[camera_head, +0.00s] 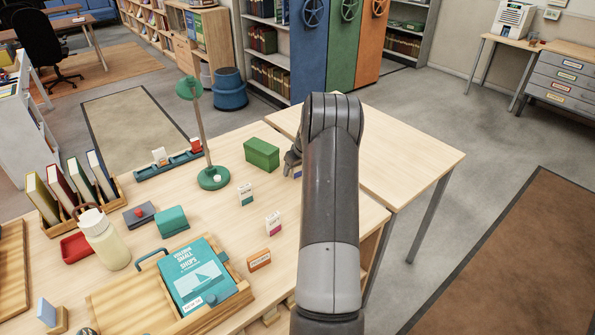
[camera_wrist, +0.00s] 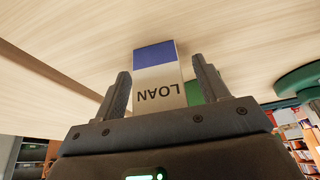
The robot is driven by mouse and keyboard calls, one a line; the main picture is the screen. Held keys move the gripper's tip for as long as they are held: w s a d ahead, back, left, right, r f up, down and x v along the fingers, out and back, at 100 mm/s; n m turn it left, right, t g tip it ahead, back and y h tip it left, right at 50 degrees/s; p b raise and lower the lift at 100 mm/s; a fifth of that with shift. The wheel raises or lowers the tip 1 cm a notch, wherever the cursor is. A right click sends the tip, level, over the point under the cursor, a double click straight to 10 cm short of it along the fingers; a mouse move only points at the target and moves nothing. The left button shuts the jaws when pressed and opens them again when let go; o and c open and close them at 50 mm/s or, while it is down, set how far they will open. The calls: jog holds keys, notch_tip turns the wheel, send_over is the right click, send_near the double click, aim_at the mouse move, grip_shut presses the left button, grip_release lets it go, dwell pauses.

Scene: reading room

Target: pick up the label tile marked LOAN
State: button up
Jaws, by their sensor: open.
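The LOAN tile (camera_wrist: 157,88) is white with a blue band, and its lettering appears upside down in the wrist view. It stands between the two fingers of my gripper (camera_wrist: 160,67), which are open with a finger on each side. A gap shows between the tile and the right finger; contact on the left is hard to tell. In the head view, my arm hides most of my gripper (camera_head: 291,162), and only a small blue and white part of the tile (camera_head: 297,173) shows beside it.
A green box (camera_head: 262,154) stands just left of my gripper. A green lamp (camera_head: 213,178), a teal-marked tile (camera_head: 246,194), a pink-marked tile (camera_head: 273,224) and an orange block (camera_head: 259,260) stand farther left and nearer. The adjoining table (camera_head: 410,150) on the right is bare.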

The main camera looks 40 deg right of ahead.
jog(key=shift+c, duration=0.6)
jog(key=c, duration=0.9)
jog(key=shift+c, duration=0.3)
jog(key=shift+r, duration=0.15)
